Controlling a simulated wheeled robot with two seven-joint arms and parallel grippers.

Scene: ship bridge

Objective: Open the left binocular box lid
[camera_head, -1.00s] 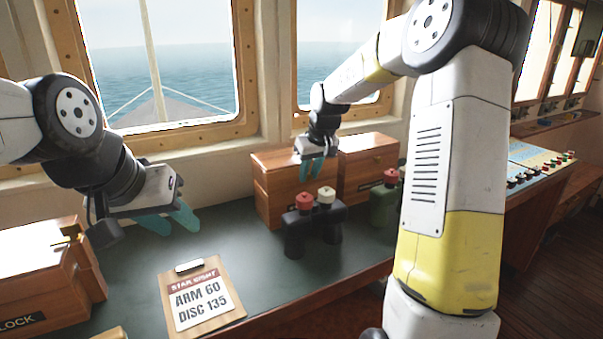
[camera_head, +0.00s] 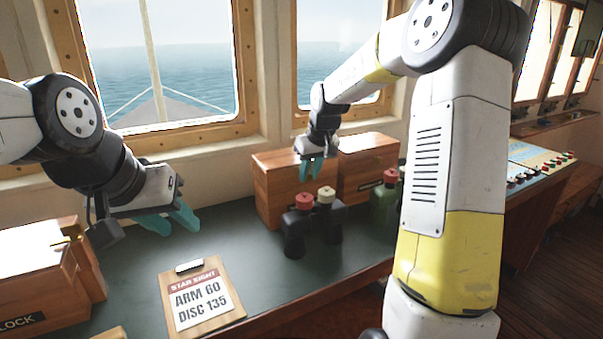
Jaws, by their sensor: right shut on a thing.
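The left binocular box (camera_head: 275,193) is a brown wooden box at the back of the counter under the windows. Its lid (camera_head: 275,160) looks down on the box. My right gripper (camera_head: 310,172) is at the front right part of this box, at lid height, shut on the lid's front; the fingers hide the exact grip point. My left gripper (camera_head: 172,222) hangs above the left part of the counter, open and empty, well away from the box.
Dark binoculars (camera_head: 312,225) with red and cream caps stand in front of the box. A second wooden box (camera_head: 365,165) is to its right, with green binoculars (camera_head: 384,204) before it. A clipboard (camera_head: 202,297) and another wooden box (camera_head: 45,285) lie left.

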